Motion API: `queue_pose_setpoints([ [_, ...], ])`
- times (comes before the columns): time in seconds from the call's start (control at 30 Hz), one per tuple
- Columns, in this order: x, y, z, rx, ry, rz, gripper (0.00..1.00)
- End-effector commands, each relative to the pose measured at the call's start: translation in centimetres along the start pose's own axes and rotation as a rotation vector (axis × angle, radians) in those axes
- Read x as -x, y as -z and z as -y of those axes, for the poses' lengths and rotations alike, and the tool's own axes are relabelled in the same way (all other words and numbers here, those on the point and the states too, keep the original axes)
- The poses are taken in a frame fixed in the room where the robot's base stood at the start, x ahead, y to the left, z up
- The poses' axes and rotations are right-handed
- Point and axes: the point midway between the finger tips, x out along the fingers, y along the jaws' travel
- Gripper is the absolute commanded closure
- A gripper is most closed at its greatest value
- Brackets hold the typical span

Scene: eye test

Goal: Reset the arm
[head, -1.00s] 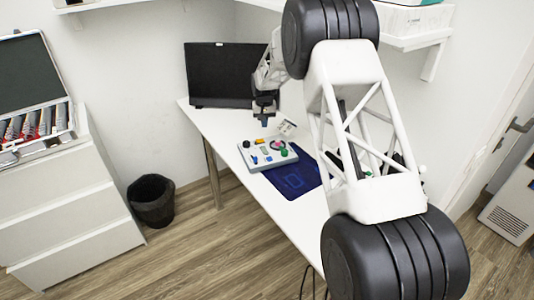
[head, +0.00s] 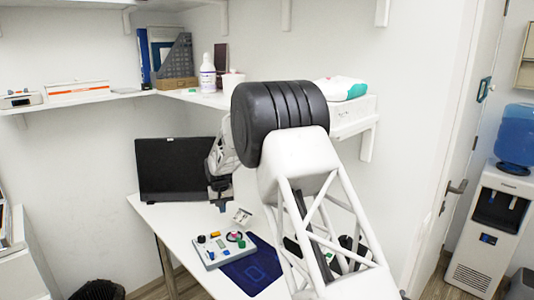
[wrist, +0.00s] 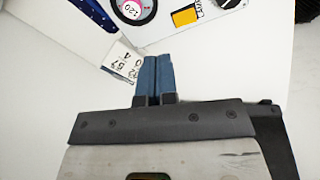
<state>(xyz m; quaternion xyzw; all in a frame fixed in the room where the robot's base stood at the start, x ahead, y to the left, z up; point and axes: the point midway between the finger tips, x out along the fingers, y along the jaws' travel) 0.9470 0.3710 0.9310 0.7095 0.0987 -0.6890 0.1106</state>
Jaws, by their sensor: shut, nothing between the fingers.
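My gripper (head: 221,207) hangs at the end of my white lattice arm, above the white desk (head: 178,222) in the head view. In the wrist view its two blue fingers (wrist: 155,68) are together with nothing between them. A control box (head: 212,262) with coloured buttons and knobs sits on the desk below the gripper. A small white card with printed figures (wrist: 122,60) is beside the fingertips in the wrist view. I cannot tell whether they touch. My arm's black joint and lattice link hide the right part of the desk.
A dark monitor (head: 173,168) stands at the back left of the gripper. A dark blue mat (head: 257,274) lies beside the control box. Wall shelves (head: 196,97) with a bottle (head: 208,75) and folders are above. A water dispenser (head: 497,210) stands at the far right.

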Motion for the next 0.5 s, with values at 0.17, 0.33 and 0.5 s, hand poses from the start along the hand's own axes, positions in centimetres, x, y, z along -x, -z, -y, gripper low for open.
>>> queue_pose_setpoints([
  [0.17,4.4,-2.6,-1.6,0.031,-0.019,-0.026,1.0],
  [0.33,8.1,-5.4,-3.0,0.063,-0.04,-0.048,1.0],
  [0.5,11.6,-8.4,-4.4,0.095,-0.062,-0.069,1.0],
])
